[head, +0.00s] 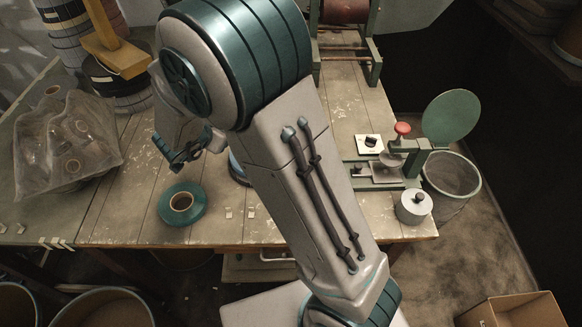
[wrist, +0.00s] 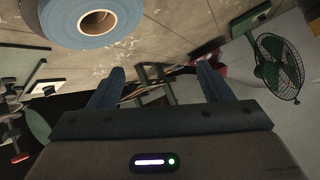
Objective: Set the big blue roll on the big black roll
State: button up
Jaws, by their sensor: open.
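A blue roll (head: 236,167) lies on the table, mostly hidden behind my arm in the head view. What looks like the same roll, with a pale core, shows large in the wrist view (wrist: 70,28). A teal roll (head: 168,208) with a brown core lies flat near the table's front edge. A black roll-like disc (head: 100,73) is at the back left, partly covered by a wooden piece; I cannot tell whether it is the big black roll. My gripper (head: 183,158) is open and empty, above the table behind the teal roll. Its separated fingers show in the wrist view (wrist: 160,85).
A clear plastic bag (head: 62,150) of rolls lies at the left. A green press with a red knob (head: 402,128) and a grey weight (head: 412,207) stand at the right. A green fan (wrist: 277,62) shows in the wrist view. Small pale pieces (head: 250,213) lie near the front edge.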

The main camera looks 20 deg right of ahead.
jog(key=s+r+n+y, duration=0.7)
jog(key=r+y, duration=0.1)
jog(key=r, duration=0.3)
jog(key=s+d+f+n+g+h, duration=0.1)
jog(key=s+d+n+g, duration=0.1)
jog(key=s+d, duration=0.4)
jog(key=s+d+n+g+h, duration=0.1)
jog(key=s+d+g, duration=0.3)
jog(key=s, duration=0.9)
jog(key=shift+s+d+f+n+h, duration=0.4)
jog(key=shift+d+h, duration=0.1)
jog(key=shift+d, duration=0.75)
